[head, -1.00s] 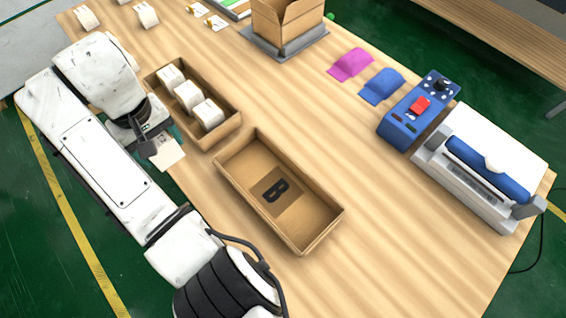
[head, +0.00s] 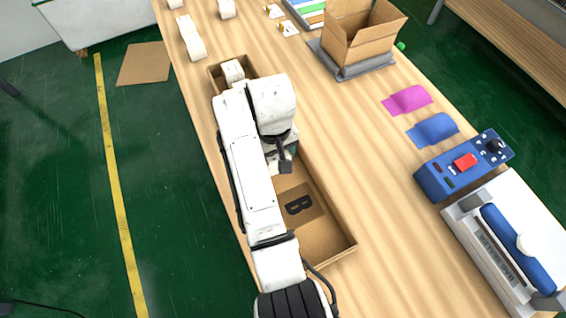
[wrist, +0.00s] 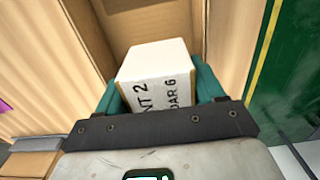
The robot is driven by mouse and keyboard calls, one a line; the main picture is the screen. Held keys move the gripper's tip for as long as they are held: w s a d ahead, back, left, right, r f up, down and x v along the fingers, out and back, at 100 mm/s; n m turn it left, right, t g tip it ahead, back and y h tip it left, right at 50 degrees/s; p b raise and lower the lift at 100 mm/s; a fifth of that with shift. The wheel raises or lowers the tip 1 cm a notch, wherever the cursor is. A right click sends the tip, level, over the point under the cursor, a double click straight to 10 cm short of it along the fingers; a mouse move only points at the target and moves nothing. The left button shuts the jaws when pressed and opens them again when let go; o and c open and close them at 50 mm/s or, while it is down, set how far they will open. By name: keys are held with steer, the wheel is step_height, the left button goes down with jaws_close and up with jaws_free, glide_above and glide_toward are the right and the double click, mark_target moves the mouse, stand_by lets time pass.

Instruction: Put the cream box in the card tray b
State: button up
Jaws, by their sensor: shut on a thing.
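The cream box (wrist: 155,62), with black print on one face, sits between the teal fingers of my gripper (wrist: 158,88) in the wrist view. My gripper is shut on it. In the head view my gripper (head: 284,160) is over the far part of card tray b (head: 322,230), a brown open tray with a black B on its floor. My arm covers the tray's left side and far end. The held box is hidden there, so I cannot tell its height above the tray floor.
Another brown tray (head: 214,76) lies beyond, with a white box (head: 232,70) showing; my arm hides the rest. A blue control box (head: 450,172) and a sealing machine (head: 505,245) stand at right. An open carton (head: 358,40) stands at the back.

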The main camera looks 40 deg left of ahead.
steer(key=shift+w+d+f, duration=0.25)
steer(key=shift+d+f, duration=0.2)
steer(key=shift+f, duration=0.15)
steer(key=shift+w+d+f, duration=0.25)
steer(key=shift+d+f, duration=0.2)
steer(key=shift+f, duration=0.15)
steer(key=shift+a+f, duration=0.15)
steer(key=shift+f, duration=1.25)
steer(key=shift+f, duration=0.15)
steer(key=o, duration=1.1)
step_height(320, 180, up, 12)
steer(key=shift+r, duration=0.15)
